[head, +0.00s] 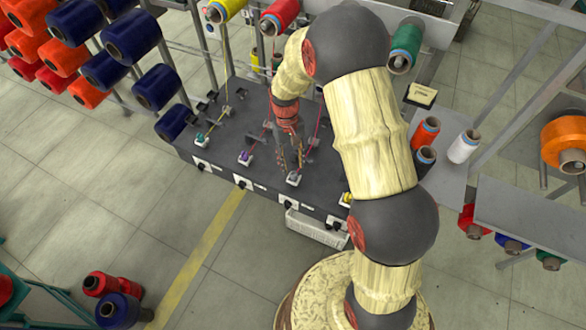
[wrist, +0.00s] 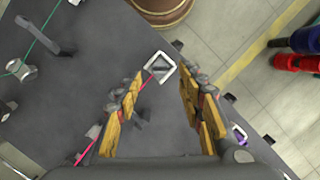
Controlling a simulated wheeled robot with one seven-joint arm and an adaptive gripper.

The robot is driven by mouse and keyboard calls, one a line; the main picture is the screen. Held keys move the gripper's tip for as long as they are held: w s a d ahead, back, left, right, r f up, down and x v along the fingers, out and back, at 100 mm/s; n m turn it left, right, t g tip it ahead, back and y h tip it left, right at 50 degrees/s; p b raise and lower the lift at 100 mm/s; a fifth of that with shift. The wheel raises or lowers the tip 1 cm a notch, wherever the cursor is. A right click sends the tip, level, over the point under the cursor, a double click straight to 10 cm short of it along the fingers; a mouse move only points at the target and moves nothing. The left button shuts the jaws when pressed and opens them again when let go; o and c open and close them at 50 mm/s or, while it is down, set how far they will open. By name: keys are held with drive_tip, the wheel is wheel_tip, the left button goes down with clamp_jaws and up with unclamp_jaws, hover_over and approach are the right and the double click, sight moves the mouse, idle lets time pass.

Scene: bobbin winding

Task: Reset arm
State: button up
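My gripper (head: 289,152) is over the dark winding machine (head: 245,120), pointing down near a winding position with a white-edged square fitting (head: 293,178). In the wrist view my gripper (wrist: 160,105) has its two fingers apart with nothing between them. The square fitting (wrist: 160,67) lies beyond the fingertips, with a red thread running to it past the left finger. My arm arches over the right side of the machine in the head view and hides part of it.
Yellow (head: 225,9), red (head: 279,15) and green (head: 405,46) spools hang above the machine. A rack of orange and blue spools (head: 132,36) stands at the left. Red, dark and white cones stand on a side shelf (head: 445,175). Open floor (head: 120,200) lies in front.

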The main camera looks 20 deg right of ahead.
drive_tip(key=v, duration=0.9)
drive_tip(key=s+r+t+b, duration=0.4)
drive_tip(key=s+r+b, duration=0.1)
drive_tip(key=s, duration=0.7)
drive_tip(key=s+r+t+b, duration=0.4)
drive_tip(key=s+r+b, duration=0.2)
drive_tip(key=s, duration=0.6)
drive_tip(key=shift+s+a+r+t, duration=0.15)
drive_tip(key=shift+r+t, duration=0.15)
drive_tip(key=shift+r, duration=0.45)
idle(0.4)
